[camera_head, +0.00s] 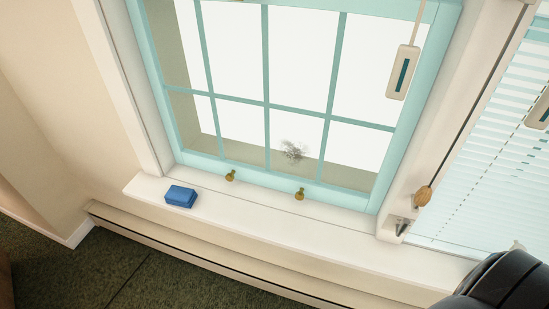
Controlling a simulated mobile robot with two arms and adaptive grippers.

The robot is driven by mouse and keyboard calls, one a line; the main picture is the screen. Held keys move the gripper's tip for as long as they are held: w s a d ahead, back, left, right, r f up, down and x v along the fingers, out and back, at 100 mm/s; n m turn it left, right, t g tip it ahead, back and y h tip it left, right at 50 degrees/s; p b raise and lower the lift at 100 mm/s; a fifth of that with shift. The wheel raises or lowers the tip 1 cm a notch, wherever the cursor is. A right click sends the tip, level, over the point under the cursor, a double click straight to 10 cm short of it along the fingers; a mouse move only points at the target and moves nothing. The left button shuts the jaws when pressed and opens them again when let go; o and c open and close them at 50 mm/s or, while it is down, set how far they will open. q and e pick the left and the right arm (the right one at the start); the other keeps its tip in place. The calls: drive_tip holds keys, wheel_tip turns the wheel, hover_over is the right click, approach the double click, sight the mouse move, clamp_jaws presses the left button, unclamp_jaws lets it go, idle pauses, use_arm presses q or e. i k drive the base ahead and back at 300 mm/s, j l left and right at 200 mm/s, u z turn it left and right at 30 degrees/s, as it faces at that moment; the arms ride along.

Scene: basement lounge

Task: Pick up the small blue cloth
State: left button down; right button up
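The small blue cloth (181,196) lies folded, as a compact block, on the left end of the white window sill (240,218). Its top and front side show, and nothing covers it. It sits a little behind the sill's front edge, below the left corner of the teal window frame. Neither of my grippers shows in this view, so nothing is touching the cloth.
Two brass knobs, a left one (230,175) and a right one (299,194), stand at the window's bottom. A wooden cord pull (423,196) hangs at right by the blinds (475,170). A baseboard heater (205,262) runs below the sill, above dark green carpet (80,280).

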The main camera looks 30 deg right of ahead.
sight(180, 197)
drive_tip(key=j+z, duration=0.1)
drive_tip(key=z, duration=0.8)
drive_tip(key=i+j+z, duration=0.1)
drive_tip(key=j+z, duration=0.6)
drive_tip(key=j, duration=0.2)
drive_tip(key=j+z, duration=0.3)
drive_tip(key=j, duration=0.2)
drive_tip(key=k, duration=0.05)
